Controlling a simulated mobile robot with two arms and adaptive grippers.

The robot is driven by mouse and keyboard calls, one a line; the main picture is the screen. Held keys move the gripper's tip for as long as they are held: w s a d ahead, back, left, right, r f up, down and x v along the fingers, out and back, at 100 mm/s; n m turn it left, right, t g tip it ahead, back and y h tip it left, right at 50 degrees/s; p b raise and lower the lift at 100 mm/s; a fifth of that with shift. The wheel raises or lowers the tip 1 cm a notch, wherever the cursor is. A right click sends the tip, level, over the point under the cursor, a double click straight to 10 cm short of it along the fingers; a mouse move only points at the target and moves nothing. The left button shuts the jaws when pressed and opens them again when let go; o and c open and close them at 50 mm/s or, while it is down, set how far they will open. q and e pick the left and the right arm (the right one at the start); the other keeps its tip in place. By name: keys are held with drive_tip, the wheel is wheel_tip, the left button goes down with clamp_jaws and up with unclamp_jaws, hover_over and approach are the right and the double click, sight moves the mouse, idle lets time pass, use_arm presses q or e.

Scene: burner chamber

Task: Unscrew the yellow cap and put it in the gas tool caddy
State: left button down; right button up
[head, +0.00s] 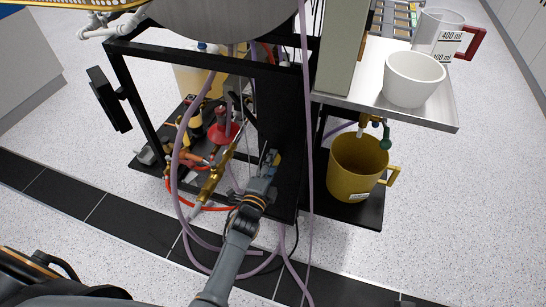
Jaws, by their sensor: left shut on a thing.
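My left gripper (268,168) reaches up from the bottom of the head view to the front of the black cart's lower part. It is shut, with a small yellow piece (277,158) at its fingertips that looks like the yellow cap. Most of this piece is hidden by the fingers, and I cannot tell whether it is still on its thread. An ochre bucket-like container (350,172) with a side handle and a small label stands to the right on the lower shelf. I cannot read the label or tell whether this is the gas tool caddy. My right gripper is not in view.
Purple hoses (176,165) loop down in front of the cart and around my left arm. Brass fittings and a red funnel-like part (222,132) crowd the lower shelf at left. A white bowl (412,79) and a measuring jug (436,32) stand on the upper right shelf.

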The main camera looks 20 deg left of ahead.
use_arm(q)
drive_tip(key=n+p, duration=0.1)
drive_tip(key=n, duration=0.5)
drive_tip(key=shift+d+n+p, duration=0.15)
drive_tip(key=shift+n+p, duration=0.15)
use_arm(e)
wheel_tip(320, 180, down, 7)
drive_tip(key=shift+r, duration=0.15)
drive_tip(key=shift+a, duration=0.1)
use_arm(q)
drive_tip(key=n+p, duration=0.1)
drive_tip(key=n, duration=1)
drive_tip(key=shift+n+p, duration=0.3)
drive_tip(key=shift+p, duration=0.1)
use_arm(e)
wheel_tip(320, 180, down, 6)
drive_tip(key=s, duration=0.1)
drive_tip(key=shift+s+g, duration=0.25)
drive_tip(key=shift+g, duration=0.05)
